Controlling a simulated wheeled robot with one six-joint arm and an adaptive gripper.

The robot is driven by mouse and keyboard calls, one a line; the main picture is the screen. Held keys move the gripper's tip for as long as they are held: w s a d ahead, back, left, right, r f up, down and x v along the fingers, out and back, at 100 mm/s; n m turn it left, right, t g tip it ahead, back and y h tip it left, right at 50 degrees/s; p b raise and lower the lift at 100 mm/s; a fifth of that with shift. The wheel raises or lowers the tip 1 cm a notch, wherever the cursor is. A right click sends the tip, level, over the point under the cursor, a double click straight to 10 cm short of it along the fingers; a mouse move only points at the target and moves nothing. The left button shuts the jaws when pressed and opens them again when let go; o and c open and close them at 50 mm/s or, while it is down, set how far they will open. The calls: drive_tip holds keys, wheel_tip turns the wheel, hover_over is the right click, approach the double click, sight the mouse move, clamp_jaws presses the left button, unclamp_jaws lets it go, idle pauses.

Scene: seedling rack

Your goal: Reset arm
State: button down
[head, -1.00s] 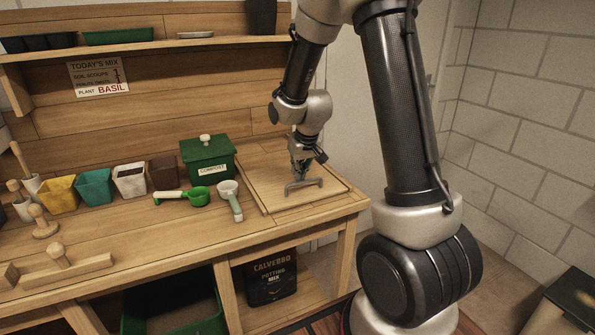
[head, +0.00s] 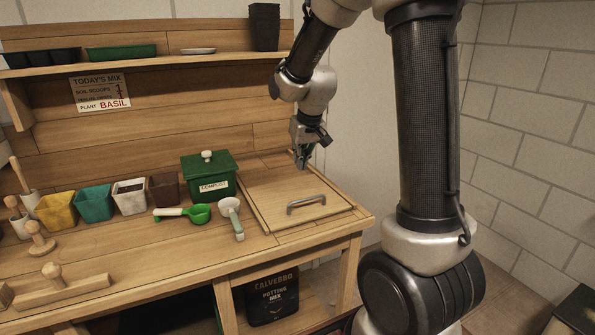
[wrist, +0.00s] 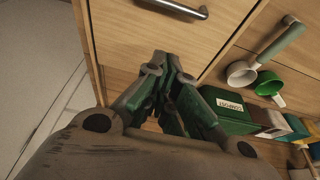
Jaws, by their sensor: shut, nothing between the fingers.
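My gripper (head: 301,163) hangs pointing down above the back part of the wooden lid panel at the bench's right end. It is shut and empty. In the wrist view my gripper (wrist: 172,92) has its fingers together over the panel's wood. The lid panel (head: 262,193) lies flat in the bench top. Its grey bar handle (head: 306,203) is apart from my gripper, in front of it; the handle also shows at the top of the wrist view (wrist: 172,8).
The green compost box (head: 208,178) stands left of the panel. A green scoop (head: 196,213) and a white scoop (head: 231,212) lie in front of it. Coloured pots, such as the teal one (head: 95,203), stand further left. A shelf (head: 150,60) runs above.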

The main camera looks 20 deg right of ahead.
drive_tip(key=s+r, duration=0.3)
drive_tip(key=s, duration=0.6)
drive_tip(key=s+r, duration=0.3)
drive_tip(key=s, duration=0.7)
drive_tip(key=s+r, duration=0.3)
drive_tip(key=s, duration=0.7)
drive_tip(key=shift+d+r, duration=0.3)
